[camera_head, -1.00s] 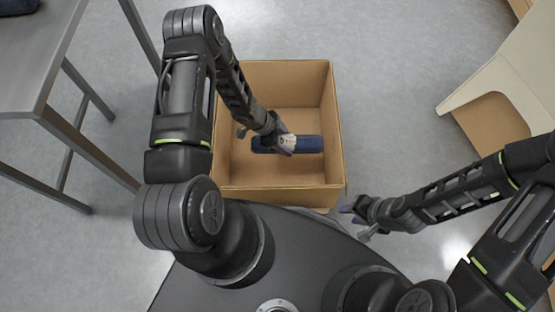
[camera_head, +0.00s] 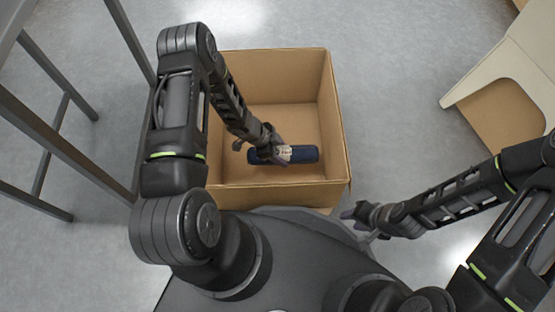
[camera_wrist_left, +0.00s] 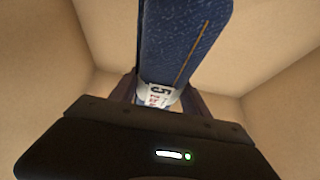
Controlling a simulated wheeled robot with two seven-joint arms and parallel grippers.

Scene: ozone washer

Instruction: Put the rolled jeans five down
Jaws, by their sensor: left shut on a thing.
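The rolled jeans five (camera_head: 304,154) are a dark blue roll with a white label band, lying across my left gripper (camera_head: 274,153) in the head view. My left gripper is shut on the roll, over or inside the open cardboard box (camera_head: 336,120). In the left wrist view the roll (camera_wrist_left: 185,40) shows blue denim with an orange seam and a label reading 5 (camera_wrist_left: 158,92) between the fingers. Whether the roll touches the box floor cannot be told. My right gripper (camera_head: 360,218) is outside the box at its lower right; its finger opening is unclear.
A metal table frame (camera_head: 60,120) stands at the left. A white panel with a brown cardboard-like box (camera_head: 500,112) is at the right. The box looks empty around the roll, and grey floor (camera_head: 400,60) is clear between the boxes.

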